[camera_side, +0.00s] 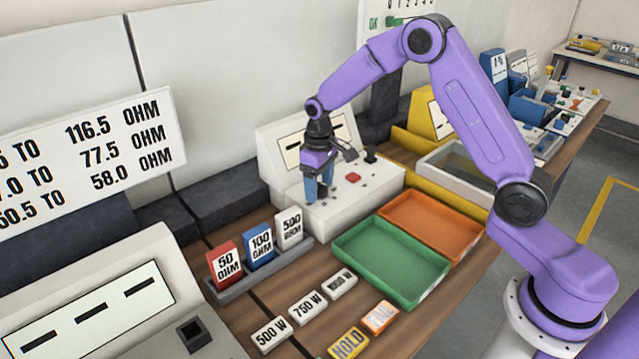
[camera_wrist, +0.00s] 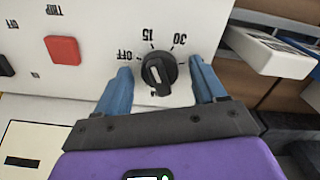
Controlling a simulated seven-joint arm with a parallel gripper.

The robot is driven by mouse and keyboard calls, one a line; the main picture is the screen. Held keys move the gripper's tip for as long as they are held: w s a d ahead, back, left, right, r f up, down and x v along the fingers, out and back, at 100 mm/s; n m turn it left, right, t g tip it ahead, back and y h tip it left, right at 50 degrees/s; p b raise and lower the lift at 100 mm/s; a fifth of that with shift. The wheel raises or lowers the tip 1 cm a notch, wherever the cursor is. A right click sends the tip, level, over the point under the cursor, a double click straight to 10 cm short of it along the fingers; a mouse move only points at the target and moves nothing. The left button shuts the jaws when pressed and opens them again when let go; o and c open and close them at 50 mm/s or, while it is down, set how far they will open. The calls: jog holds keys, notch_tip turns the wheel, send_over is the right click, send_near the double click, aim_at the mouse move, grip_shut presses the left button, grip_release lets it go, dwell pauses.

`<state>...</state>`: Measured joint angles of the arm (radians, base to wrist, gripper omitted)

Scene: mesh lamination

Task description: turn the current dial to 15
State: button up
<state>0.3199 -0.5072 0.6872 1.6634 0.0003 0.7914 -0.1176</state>
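The current dial (camera_wrist: 158,72) is a round black knob with a pale bar on the white panel of the instrument (camera_side: 375,198). In the wrist view, OFF, 15 and 30 are printed around it. Which mark the bar points to is hard to tell. My gripper (camera_wrist: 160,66) is open, with one blue finger on each side of the dial and gaps visible between them and the knob.
A red button (camera_side: 353,178) marked TRIP and a black switch (camera_side: 370,157) share the panel. A green tray (camera_side: 392,262) and an orange tray (camera_side: 432,222) lie in front. Labelled blocks stand in a rack (camera_side: 262,272) to the left.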

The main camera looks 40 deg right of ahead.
aim_at(319, 184)
notch_tip(319, 184, up, 18)
jog(key=shift+f, duration=0.25)
dwell(0.6)
jog(key=s+a+f+n, duration=0.15)
jog(key=s+a, duration=0.25)
jog(key=s, duration=0.5)
jog(key=s+a+n, duration=0.3)
jog(key=s, duration=0.6)
jog(key=s+d+f+n, duration=0.2)
jog(key=s, duration=0.7)
jog(key=s+d+f+n, duration=0.2)
jog(key=s+d+f, duration=0.1)
jog(key=s, duration=0.7)
jog(key=shift+n, duration=0.35)
jog(key=shift+d+r, duration=0.1)
